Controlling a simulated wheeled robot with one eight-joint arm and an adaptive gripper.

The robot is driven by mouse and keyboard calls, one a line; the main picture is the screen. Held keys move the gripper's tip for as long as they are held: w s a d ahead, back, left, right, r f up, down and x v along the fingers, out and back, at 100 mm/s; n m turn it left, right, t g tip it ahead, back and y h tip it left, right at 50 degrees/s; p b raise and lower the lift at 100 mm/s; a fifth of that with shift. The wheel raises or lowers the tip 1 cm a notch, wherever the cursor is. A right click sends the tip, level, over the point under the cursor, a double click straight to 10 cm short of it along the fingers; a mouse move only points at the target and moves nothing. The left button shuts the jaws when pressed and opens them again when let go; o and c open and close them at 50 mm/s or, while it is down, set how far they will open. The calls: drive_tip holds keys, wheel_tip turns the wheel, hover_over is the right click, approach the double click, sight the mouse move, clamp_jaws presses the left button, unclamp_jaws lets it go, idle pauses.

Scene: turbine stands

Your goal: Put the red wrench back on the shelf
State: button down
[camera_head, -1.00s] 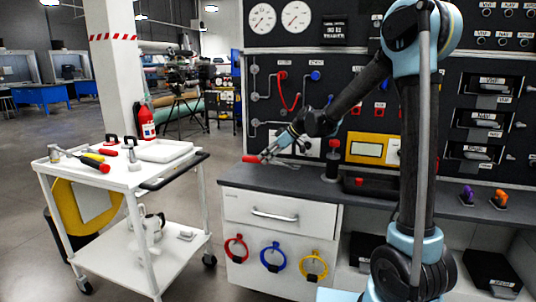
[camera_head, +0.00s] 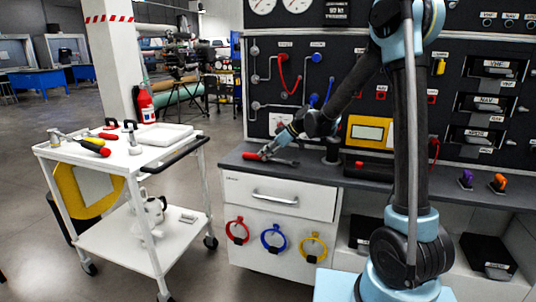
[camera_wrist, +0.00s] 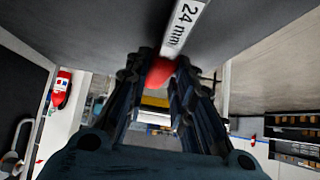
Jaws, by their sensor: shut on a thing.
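The red wrench shows in the head view with its red end (camera_head: 251,156) at left and a grey metal part (camera_head: 284,162) at right. It appears just over the left end of the dark counter top; I cannot tell if it touches. My gripper (camera_head: 267,153) is shut on it. In the wrist view the red part (camera_wrist: 160,72) sits between my gripper's two dark fingers (camera_wrist: 163,85). A pale strip marked "24 mm" (camera_wrist: 184,25) runs up from it; I cannot tell whether it belongs to the wrench. Which shelf is meant is unclear.
The dark counter (camera_head: 228,160) has a white drawer and colored rings below. Open shelf space (camera_head: 452,285) lies under it at right. A white cart (camera_head: 75,152) with tools stands at left, with floor between. A panel wall (camera_head: 350,100) rises behind the counter.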

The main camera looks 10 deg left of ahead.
drive_tip(key=shift+f, duration=0.2)
drive_tip(key=c, duration=1.1)
unclamp_jaws()
drive_tip(key=shift+v, duration=3.55)
